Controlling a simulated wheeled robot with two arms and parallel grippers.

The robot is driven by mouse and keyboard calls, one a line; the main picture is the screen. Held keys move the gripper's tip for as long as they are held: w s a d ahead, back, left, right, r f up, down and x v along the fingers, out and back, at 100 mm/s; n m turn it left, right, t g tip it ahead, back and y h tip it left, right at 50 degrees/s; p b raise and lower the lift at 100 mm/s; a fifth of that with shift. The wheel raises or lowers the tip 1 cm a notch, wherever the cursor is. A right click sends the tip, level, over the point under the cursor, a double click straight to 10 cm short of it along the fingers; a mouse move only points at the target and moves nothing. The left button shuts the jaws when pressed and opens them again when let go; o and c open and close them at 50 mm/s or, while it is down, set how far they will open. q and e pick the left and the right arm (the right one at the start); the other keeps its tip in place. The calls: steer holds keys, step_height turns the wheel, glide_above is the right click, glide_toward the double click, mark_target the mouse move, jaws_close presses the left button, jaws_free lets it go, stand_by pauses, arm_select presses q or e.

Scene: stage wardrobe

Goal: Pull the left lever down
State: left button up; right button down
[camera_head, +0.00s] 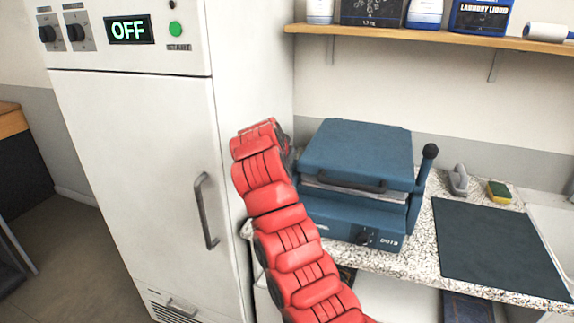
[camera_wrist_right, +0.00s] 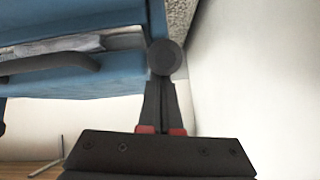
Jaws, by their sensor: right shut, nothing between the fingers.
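A blue press (camera_head: 357,165) stands on the speckled counter, with white cloth between its lid and base. Its right lever (camera_head: 424,170), with a black ball knob, stands upright on the right side. The left side of the press is hidden in the head view by my red right arm, so the left lever does not show there. In the right wrist view, a round dark knob (camera_wrist_right: 167,57), apparently the left lever's, is right at the tips of my right gripper (camera_wrist_right: 161,85). That gripper is shut and empty; whether it touches the knob I cannot tell. My left gripper is not in view.
A tall white cabinet (camera_head: 135,140) with an "OFF" display stands close on the left of the press. A dark mat (camera_head: 497,250), a grey iron-like item (camera_head: 458,180) and a sponge (camera_head: 499,192) are to the right. A wooden shelf (camera_head: 430,38) with bottles is above.

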steer(key=shift+s+a+f+t+h+b, duration=0.15)
steer(key=shift+s+f+t+b, duration=0.2)
steer(key=shift+f+t+b, duration=0.45)
steer(key=shift+s+a+f+t+h+b, duration=0.2)
steer(key=shift+s+f+b, duration=0.25)
steer(key=shift+b, duration=0.7)
steer(key=shift+s+f+b, duration=0.1)
steer(key=shift+f+b, duration=0.3)
steer(key=shift+b, duration=0.25)
steer(key=shift+f, duration=0.25)
steer(key=shift+r, duration=0.1)
steer(key=shift+d+r, duration=0.15)
steer(key=shift+r, duration=0.2)
steer(key=r, duration=0.1)
steer(key=d+r, duration=0.1)
steer(key=r, duration=0.1)
steer(key=shift+r, duration=0.2)
steer(key=b+v, duration=0.1)
steer(key=v, duration=0.9)
